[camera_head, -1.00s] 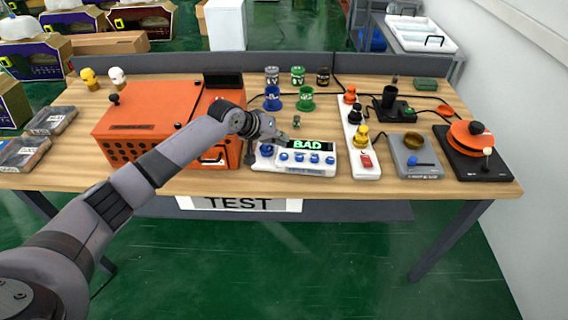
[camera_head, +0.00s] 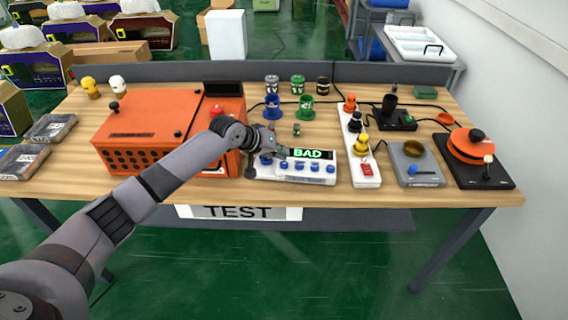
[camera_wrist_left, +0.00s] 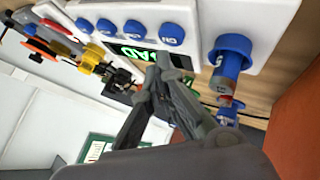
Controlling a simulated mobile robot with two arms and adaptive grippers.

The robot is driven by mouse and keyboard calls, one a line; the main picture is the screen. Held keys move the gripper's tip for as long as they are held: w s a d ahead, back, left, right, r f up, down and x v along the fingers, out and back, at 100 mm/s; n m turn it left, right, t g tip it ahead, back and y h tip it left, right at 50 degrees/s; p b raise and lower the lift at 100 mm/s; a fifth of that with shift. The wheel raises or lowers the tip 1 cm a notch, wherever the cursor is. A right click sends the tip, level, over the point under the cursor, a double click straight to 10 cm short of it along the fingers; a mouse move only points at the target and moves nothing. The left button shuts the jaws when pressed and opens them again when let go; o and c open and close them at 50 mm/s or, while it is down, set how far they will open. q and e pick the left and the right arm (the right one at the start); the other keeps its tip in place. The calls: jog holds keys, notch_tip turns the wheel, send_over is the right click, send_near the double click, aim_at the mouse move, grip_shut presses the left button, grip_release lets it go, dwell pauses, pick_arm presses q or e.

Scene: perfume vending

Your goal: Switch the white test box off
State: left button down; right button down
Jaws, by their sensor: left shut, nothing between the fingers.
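The white test box (camera_head: 310,178) stands at the front middle of the table, with a row of blue buttons (camera_head: 314,167). Its dark display (camera_head: 307,154) reads BAD in green, and also shows lit in the left wrist view (camera_wrist_left: 140,52). My left gripper (camera_head: 281,151) is shut and empty, close above the left part of the box beside the display. In the left wrist view its fingertips (camera_wrist_left: 164,62) lie over the display's edge; whether they touch is unclear. A blue holder with a vial (camera_wrist_left: 230,58) sits at the box's end. My right gripper is out of view.
An orange box (camera_head: 150,135) with a red dome (camera_head: 217,111) stands close left of my gripper. A white strip (camera_head: 364,178) with colored knobs stands right of the test box. Blue and green cups (camera_head: 304,107) stand behind. A grey scale (camera_head: 416,172) is farther right.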

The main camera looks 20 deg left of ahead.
aim_at(282, 162)
pick_arm(q)
jog(key=shift+f, duration=0.1)
dwell(0.6)
jog(key=shift+f, duration=0.3)
dwell(0.3)
jog(key=shift+f, duration=0.5)
dwell(0.4)
jog(key=shift+r, duration=0.1)
jog(key=shift+r+p, duration=0.8)
jog(key=shift+p, duration=0.1)
jog(key=shift+r, duration=0.1)
notch_tip(282, 162, up, 5)
jog(key=p, duration=0.5)
